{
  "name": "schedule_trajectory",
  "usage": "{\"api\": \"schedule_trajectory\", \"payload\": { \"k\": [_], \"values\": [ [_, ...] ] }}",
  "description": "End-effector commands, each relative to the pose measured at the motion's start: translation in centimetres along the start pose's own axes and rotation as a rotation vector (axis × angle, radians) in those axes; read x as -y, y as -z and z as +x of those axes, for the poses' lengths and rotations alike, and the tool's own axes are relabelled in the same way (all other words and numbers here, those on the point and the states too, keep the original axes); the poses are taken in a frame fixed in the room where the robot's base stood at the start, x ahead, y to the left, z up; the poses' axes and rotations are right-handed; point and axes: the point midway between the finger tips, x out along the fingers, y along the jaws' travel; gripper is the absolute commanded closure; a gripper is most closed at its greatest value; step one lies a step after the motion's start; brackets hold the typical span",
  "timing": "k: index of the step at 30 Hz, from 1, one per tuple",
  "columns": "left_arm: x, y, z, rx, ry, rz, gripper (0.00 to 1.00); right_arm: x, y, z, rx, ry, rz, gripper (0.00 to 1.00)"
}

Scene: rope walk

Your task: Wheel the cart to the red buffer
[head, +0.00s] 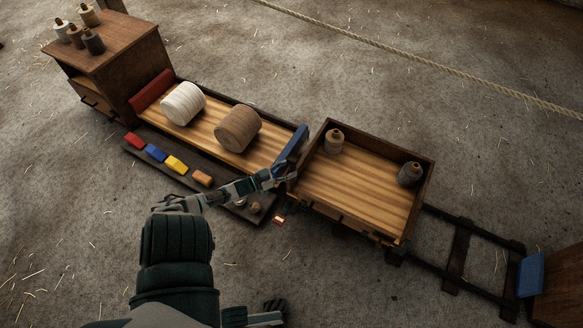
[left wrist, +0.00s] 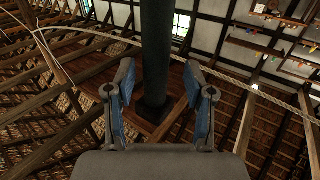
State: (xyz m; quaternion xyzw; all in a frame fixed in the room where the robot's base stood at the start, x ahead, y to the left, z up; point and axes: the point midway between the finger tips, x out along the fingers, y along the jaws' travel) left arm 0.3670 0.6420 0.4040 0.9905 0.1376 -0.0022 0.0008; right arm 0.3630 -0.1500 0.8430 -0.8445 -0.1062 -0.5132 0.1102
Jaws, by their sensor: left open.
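The wooden cart (head: 350,190) is a shallow tray with dark rims, at the right of centre in the head view. A dark red block (head: 152,90) stands at the left end of the long wooden bed, beside the cabinet; it looks like the red buffer. My left gripper (head: 284,177) is open by the cart's left edge, close to a tilted blue panel (head: 291,150). In the left wrist view, a dark post (left wrist: 156,55) shows between the spread fingers; I cannot tell whether they touch it. Part of my other arm shows at the bottom edge; its jaws are unclear.
Two bobbins (head: 334,141) stand in the cart. White and brown spools (head: 182,104) lie on the long bed (head: 215,140). Coloured blocks (head: 175,164) line its front ledge. Rails (head: 460,255) run right to a blue block (head: 529,275). A cabinet (head: 115,45) stands left.

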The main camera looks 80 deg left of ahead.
Motion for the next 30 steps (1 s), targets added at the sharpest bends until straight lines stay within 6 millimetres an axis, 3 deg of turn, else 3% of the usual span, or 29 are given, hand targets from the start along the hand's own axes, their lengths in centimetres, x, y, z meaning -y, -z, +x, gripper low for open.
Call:
{"api": "schedule_trajectory", "payload": {
  "k": [6,13,18,30],
  "values": [
    [0.2,-0.3,-5.1,0.007,0.002,-0.002,0.46,0.1,0.0,0.1,-0.001,0.002,0.0,0.17],
    [0.3,-0.5,-9.0,0.006,0.003,-0.003,0.46,0.2,-0.1,0.1,-0.001,0.003,-0.001,0.17],
    [0.4,-0.5,-10.1,0.006,0.004,-0.003,0.46,0.1,-0.1,0.1,-0.001,0.003,0.0,0.17],
    [0.3,-0.5,-10.1,0.006,0.003,-0.003,0.46,0.2,-0.3,0.1,0.001,0.004,-0.001,0.17]
  ]
}}
